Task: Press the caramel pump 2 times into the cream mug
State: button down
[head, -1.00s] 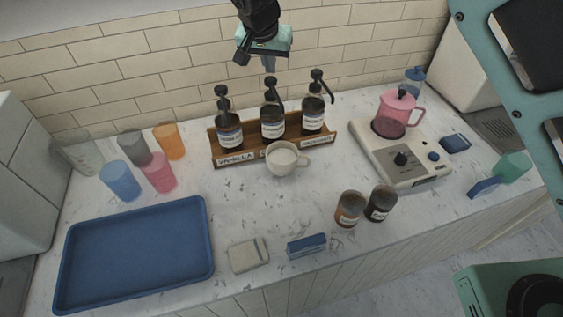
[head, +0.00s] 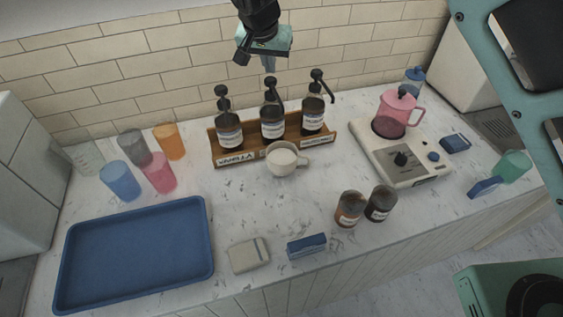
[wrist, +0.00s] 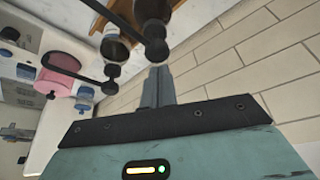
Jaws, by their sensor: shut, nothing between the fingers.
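Three dark pump bottles stand in a wooden rack against the tiled wall. The left section is labelled vanilla; the middle section's label is hidden behind the mug, so I cannot read which is caramel. The middle bottle (head: 272,122) has a black pump head (head: 270,82). The cream mug (head: 282,160) stands upright in front of it, touching or very near the rack. My gripper (head: 269,66) is shut and empty, just above and behind the middle pump head in the head view. In the wrist view, its fingers (wrist: 157,85) point towards a black pump knob (wrist: 156,49), apparently without touching.
The vanilla bottle (head: 229,130) and right bottle (head: 313,114) flank the middle one closely. A pink kettle (head: 396,113) stands on a scale at right. Cups stand at left. A blue tray (head: 135,250) and two jars are nearer the front.

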aim_at(271, 78)
jog(key=shift+f, duration=0.2)
jog(key=shift+f+b, duration=1)
jog(key=shift+f, duration=0.25)
jog(key=shift+r+p, duration=0.8)
jog(key=shift+r, duration=0.55)
jog(key=shift+f, duration=0.1)
jog(key=shift+f+b, duration=0.95)
jog(key=shift+f, duration=0.35)
jog(key=shift+r, duration=0.1)
jog(key=shift+r+p, duration=0.85)
jog(key=shift+r, duration=0.45)
